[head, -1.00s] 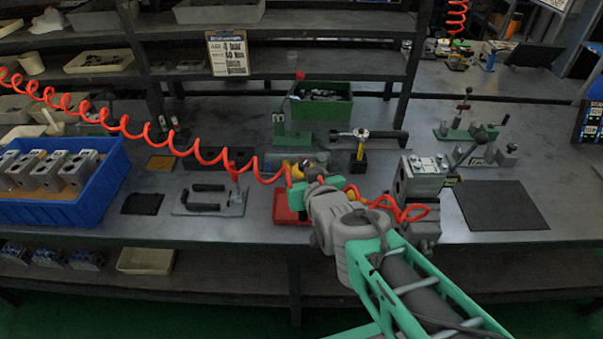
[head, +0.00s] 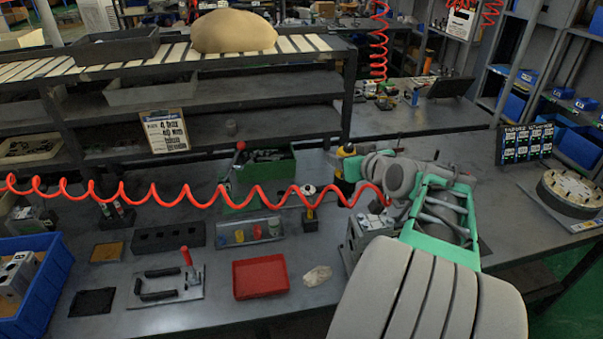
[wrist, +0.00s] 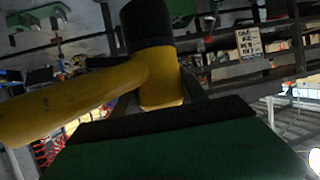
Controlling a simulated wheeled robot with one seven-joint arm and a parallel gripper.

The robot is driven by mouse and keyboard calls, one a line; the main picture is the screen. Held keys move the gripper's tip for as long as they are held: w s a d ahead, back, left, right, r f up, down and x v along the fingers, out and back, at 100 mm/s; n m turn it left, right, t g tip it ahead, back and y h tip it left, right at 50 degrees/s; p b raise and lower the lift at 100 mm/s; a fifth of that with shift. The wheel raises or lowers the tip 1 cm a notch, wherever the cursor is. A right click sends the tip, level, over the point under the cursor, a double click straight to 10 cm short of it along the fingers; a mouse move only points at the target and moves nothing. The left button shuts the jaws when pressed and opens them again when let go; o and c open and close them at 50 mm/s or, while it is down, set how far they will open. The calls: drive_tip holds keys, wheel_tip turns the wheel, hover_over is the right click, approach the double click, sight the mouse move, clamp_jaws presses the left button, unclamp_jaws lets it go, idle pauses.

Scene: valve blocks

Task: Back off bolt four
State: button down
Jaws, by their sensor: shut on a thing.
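My gripper (head: 362,165) is shut on a yellow-and-black power driver (head: 346,165), with the red coiled hose running to it. In the wrist view the driver's yellow body (wrist: 155,80) and black end fill the middle, above the dark pad and green jaw of my gripper (wrist: 165,135). The grey valve block (head: 370,222) sits at the right of the bench, partly hidden behind my arm. The driver is held above and behind the block, apart from it in the picture. I cannot make out bolt four or its number; the driver's tip is also hidden.
A red tray (head: 261,278) and a pale crumpled cloth (head: 317,276) lie left of the block. A toggle clamp plate (head: 170,287), a green bin (head: 262,172) and a blue crate (head: 50,265) are further left. The red hose (head: 150,198) hangs across the bench.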

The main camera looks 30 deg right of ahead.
drive_tip(key=s+d+r, duration=0.2)
drive_tip(key=d, duration=0.2)
drive_tip(key=shift+s+d+r+p, duration=0.35)
drive_tip(key=shift+s+r, duration=0.05)
drive_tip(key=shift+f+b, duration=0.2)
drive_tip(key=shift+b, duration=0.45)
wheel_tip(320, 180, down, 4)
drive_tip(key=b, duration=0.4)
drive_tip(key=shift+f, duration=0.25)
drive_tip(key=shift+s+b, duration=0.1)
drive_tip(key=shift+b, duration=0.8)
drive_tip(key=shift+f+b, duration=0.9)
drive_tip(key=shift+b, duration=0.1)
drive_tip(key=shift+r, duration=0.1)
idle(0.8)
drive_tip(key=shift+f+b, duration=0.2)
drive_tip(key=shift+b, duration=0.45)
idle(0.3)
